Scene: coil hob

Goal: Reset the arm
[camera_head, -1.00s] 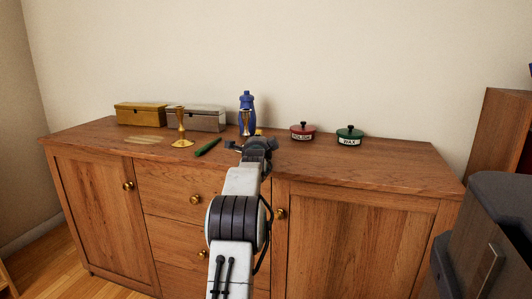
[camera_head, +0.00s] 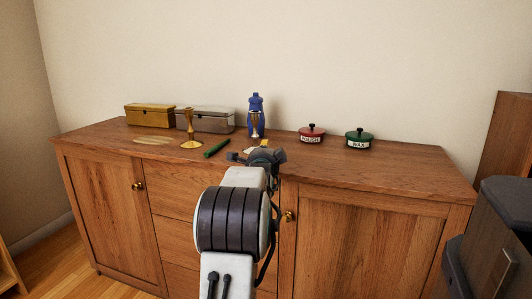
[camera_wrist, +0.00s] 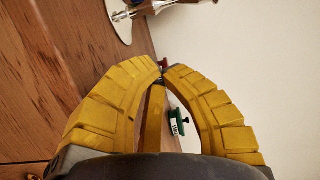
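My gripper (camera_head: 264,146) is above the front part of the sideboard top, near the middle, at the end of my outstretched arm. In the wrist view its yellow fingers (camera_wrist: 162,72) bow outward and their tips meet. I see nothing held at the tips. A yellow strip shows between the fingers, and I cannot tell for sure what it is. Beyond the tips in the wrist view is a shiny metal stand with a round base (camera_wrist: 118,20).
The wooden sideboard (camera_head: 400,176) also carries a brass candlestick (camera_head: 190,130), a green stick (camera_head: 216,149), a gold box (camera_head: 150,115), a grey box (camera_head: 212,120), a red lidded pot (camera_head: 311,134) and a green lidded pot (camera_head: 359,139). A wall stands close behind.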

